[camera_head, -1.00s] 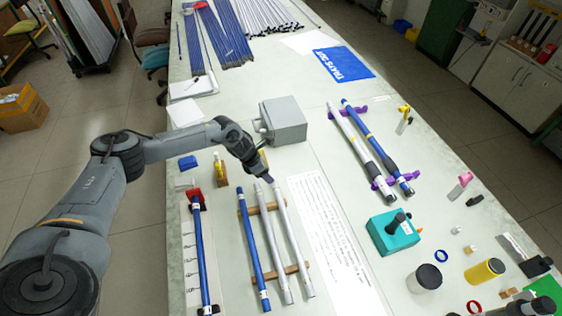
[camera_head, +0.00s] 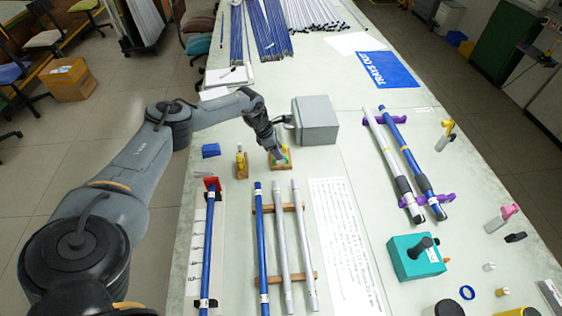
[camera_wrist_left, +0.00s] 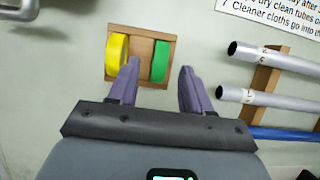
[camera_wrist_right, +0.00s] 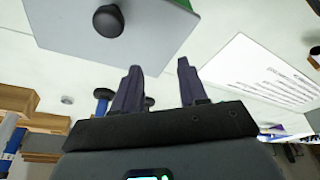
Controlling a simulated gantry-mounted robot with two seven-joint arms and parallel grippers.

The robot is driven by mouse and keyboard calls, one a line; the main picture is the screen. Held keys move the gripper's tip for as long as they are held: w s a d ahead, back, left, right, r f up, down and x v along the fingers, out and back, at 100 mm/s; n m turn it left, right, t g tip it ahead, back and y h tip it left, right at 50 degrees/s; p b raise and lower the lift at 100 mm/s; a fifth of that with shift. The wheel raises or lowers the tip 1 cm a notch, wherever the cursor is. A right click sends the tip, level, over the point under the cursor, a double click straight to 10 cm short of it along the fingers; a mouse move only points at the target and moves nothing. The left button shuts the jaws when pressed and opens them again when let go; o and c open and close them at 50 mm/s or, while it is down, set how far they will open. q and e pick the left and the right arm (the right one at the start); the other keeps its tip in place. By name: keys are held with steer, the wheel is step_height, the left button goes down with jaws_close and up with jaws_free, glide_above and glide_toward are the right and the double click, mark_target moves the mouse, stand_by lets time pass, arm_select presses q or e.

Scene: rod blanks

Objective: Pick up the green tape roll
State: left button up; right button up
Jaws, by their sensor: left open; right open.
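The green tape roll (camera_wrist_left: 160,62) stands on edge in a wooden holder (camera_wrist_left: 143,33), to the right of a yellow tape roll (camera_wrist_left: 117,52), in the left wrist view. My left gripper (camera_wrist_left: 159,70) is open, its fingertips on either side of the green roll in that view. Whether they touch it, and their height above it, I cannot tell. In the head view, my left gripper (camera_head: 278,155) is over the holder (camera_head: 289,166), and a little green (camera_head: 285,160) shows by the fingertips. My right gripper (camera_wrist_right: 160,68) is open and empty in the right wrist view.
A grey box (camera_head: 316,120) stands close to the right of my left gripper. Another small wooden stand (camera_head: 242,172) is to the left. Grey tubes (camera_head: 304,245) and a blue rod (camera_head: 262,245) lie on wooden supports nearer the front. A printed sheet (camera_head: 345,240) lies flat.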

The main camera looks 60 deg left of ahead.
arm_select(q)
steer(key=shift+s+b+x, duration=0.2)
steer(key=shift+b+x, duration=0.2)
steer(key=shift+x, duration=1.9)
steer(key=shift+f, duration=0.1)
jaws_close()
